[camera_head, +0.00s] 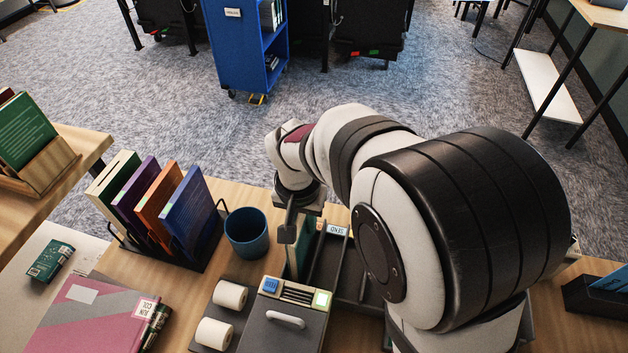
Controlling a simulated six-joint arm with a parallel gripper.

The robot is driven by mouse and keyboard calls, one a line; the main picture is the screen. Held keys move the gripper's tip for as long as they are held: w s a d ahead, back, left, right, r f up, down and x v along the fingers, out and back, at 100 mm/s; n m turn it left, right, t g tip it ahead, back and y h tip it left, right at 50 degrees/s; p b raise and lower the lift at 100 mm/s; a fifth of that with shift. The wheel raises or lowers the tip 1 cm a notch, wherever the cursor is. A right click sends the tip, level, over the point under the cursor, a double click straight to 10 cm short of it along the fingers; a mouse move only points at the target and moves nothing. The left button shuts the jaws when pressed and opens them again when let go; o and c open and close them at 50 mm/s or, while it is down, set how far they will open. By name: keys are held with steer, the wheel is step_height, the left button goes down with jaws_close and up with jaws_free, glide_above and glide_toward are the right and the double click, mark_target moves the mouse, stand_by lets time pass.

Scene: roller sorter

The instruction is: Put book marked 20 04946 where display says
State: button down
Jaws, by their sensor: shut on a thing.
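My gripper (293,230) points down at the middle of the table, behind a dark grey device (290,325). It is shut on a thin dark green book (303,248) that stands upright between its fingers. The gripper partly hides the book, and no number is readable on it. The book is at the left end of a dark tray (331,262) with dividers; I cannot tell whether it touches the tray. A label (337,230) on the tray shows upside down.
A black rack (208,254) holds several upright books at left. A blue cup (246,232) stands between rack and gripper. White rolls (230,295) lie left of the device. A pink-grey book (95,315) lies front left. A blue cart (240,50) stands on the floor beyond.

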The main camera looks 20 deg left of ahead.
steer(key=c, duration=0.6)
jaws_free()
steer(key=shift+c, duration=0.2)
step_height(320, 180, up, 16)
steer(key=s, duration=0.2)
steer(key=shift+f, duration=0.15)
